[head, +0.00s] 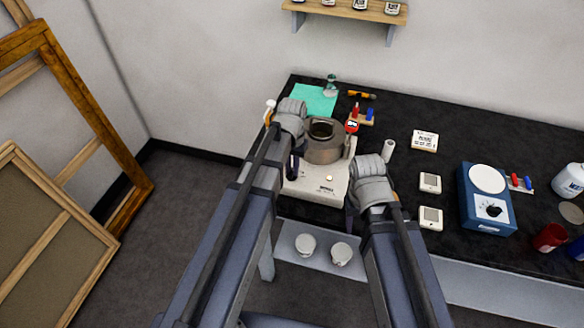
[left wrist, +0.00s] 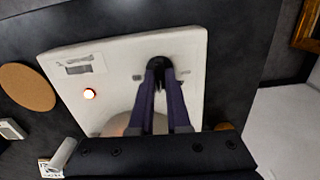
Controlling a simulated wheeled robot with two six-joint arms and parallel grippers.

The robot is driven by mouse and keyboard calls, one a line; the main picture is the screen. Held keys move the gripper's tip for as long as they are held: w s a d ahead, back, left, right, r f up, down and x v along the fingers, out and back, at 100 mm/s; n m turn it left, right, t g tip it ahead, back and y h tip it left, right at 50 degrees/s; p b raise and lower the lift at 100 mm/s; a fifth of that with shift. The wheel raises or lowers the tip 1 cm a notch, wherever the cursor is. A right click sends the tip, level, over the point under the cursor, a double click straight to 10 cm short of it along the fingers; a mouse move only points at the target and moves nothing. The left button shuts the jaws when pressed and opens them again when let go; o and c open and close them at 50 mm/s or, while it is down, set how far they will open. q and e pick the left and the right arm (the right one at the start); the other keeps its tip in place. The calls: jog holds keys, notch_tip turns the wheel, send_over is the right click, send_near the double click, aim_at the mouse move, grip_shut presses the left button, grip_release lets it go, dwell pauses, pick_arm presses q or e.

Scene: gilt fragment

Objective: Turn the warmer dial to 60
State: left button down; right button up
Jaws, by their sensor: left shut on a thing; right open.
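The warmer (head: 308,188) is a white box at the table's front edge with a metal pot (head: 325,140) on top. A lit round lamp shows on it in the left wrist view (left wrist: 90,93). Its black dial (left wrist: 160,62) is in the left wrist view, with small marks at its sides too blurred to read. My left gripper (head: 293,166) is shut on the dial; its two dark fingers cover part of it, and the dial's setting cannot be read. In the head view the arm hides the dial. My right gripper (head: 350,217) is open and empty, right of the warmer.
A blue device (head: 485,198) with a white top and its own black knob stands to the right. Two white timer-like boxes (head: 430,183) lie between. A teal sheet (head: 315,99) and small bottles are behind the warmer. A cork disc (left wrist: 27,87) lies beside it.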

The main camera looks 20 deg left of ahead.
aim_at(292, 171)
pick_arm(q)
jog(key=shift+m, duration=1.1)
jog(key=c, duration=0.9)
grip_release()
notch_tip(292, 171, up, 8)
jog(key=p, duration=0.8)
jog(key=shift+f, duration=0.1)
